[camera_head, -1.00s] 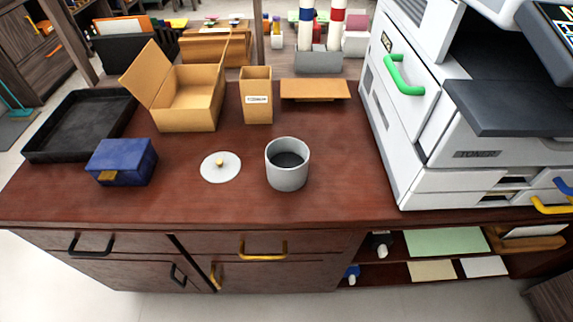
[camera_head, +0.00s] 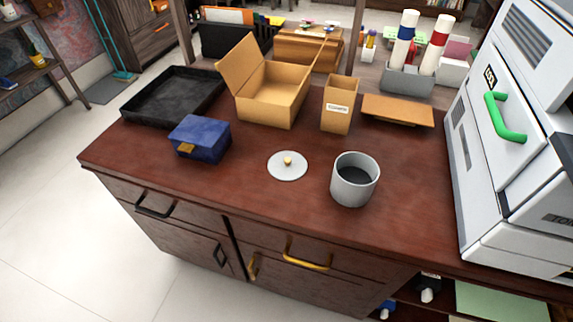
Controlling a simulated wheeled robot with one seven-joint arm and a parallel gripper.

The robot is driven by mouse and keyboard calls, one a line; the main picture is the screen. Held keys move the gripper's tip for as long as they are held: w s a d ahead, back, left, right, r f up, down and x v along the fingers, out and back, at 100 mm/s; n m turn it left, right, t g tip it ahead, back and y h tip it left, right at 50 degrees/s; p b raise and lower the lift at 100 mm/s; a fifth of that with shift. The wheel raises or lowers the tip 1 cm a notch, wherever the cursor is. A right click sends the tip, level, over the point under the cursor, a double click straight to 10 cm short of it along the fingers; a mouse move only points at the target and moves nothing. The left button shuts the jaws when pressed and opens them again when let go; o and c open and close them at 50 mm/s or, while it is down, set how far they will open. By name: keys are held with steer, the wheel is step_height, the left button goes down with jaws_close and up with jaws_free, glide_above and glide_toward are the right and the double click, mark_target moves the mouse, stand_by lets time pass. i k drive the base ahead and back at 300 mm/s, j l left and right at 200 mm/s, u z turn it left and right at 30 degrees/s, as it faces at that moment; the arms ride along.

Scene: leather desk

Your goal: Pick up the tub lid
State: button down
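The tub lid (camera_head: 288,166) is a light grey round disc with a small brass knob in its centre. It lies flat on the reddish-brown desk top, near the middle of the head view. The open grey tub (camera_head: 354,180) stands upright to its right, apart from it, with a dark inside. My gripper does not show in the head view.
A blue box (camera_head: 201,138) sits left of the lid. A black tray (camera_head: 175,97), an open cardboard box (camera_head: 270,92), a tan holder (camera_head: 338,104) and a tan low stand (camera_head: 397,110) are behind. A white printer (camera_head: 505,150) stands at the right. Desk around the lid is clear.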

mark_target(285, 166)
steer(key=u, duration=0.4)
steer(key=k+l+u, duration=0.1)
steer(key=u, duration=0.35)
steer(key=k+l+u, duration=0.15)
steer(key=u, duration=0.35)
steer(key=k+l+u, duration=0.15)
steer(key=u, duration=0.3)
steer(key=l, duration=0.25)
steer(key=i+l, duration=0.6)
steer(key=i, duration=0.05)
